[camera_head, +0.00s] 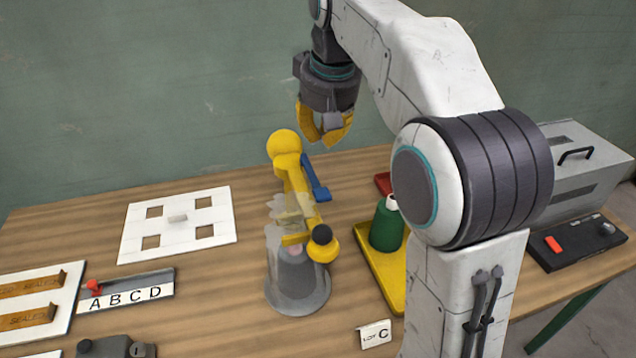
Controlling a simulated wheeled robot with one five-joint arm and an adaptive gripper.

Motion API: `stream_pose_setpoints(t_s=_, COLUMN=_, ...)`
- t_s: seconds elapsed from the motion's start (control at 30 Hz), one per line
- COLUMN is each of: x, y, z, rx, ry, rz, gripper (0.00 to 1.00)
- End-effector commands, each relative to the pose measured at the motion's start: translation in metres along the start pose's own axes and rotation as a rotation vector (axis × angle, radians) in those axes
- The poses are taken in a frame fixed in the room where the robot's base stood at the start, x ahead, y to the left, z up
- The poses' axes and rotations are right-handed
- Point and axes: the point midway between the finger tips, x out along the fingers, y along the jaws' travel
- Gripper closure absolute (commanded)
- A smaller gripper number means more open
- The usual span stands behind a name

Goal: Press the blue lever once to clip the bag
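The blue lever (316,178) sticks out from the right side of a yellow clipping machine (295,178) near the middle of the table. A pale, translucent bag (290,208) is at the machine's front part, above a grey round stand (297,285). My gripper (326,136) has yellow fingers and hangs above and behind the lever, apart from it. Its fingers point down and nothing shows between them. The finger gap is seen at an angle, so how wide it is cannot be told.
A white card (376,334) reads C. A white plate with square holes (178,245) and a lettered slider (125,292) lie left. A grey box (580,165) stands right.

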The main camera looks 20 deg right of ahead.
Motion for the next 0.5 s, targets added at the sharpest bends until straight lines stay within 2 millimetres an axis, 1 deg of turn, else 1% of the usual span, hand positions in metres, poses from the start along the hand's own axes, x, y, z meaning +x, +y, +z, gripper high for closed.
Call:
stream_pose_setpoints(t_s=0.13, x=0.005, y=0.0, z=0.0, rx=0.0, ry=-0.002, rz=0.0, gripper=1.0)
stream_pose_setpoints(t_s=0.23, x=0.013, y=0.0, z=0.0, rx=0.0, ry=-0.003, rz=0.0, gripper=1.0)
stream_pose_setpoints(t_s=0.37, x=0.03, y=0.0, z=0.001, rx=0.0, ry=-0.005, rz=0.0, gripper=1.0)
stream_pose_setpoints(t_s=0.5, x=0.052, y=0.0, z=0.001, rx=0.0, ry=-0.006, rz=0.0, gripper=1.0)
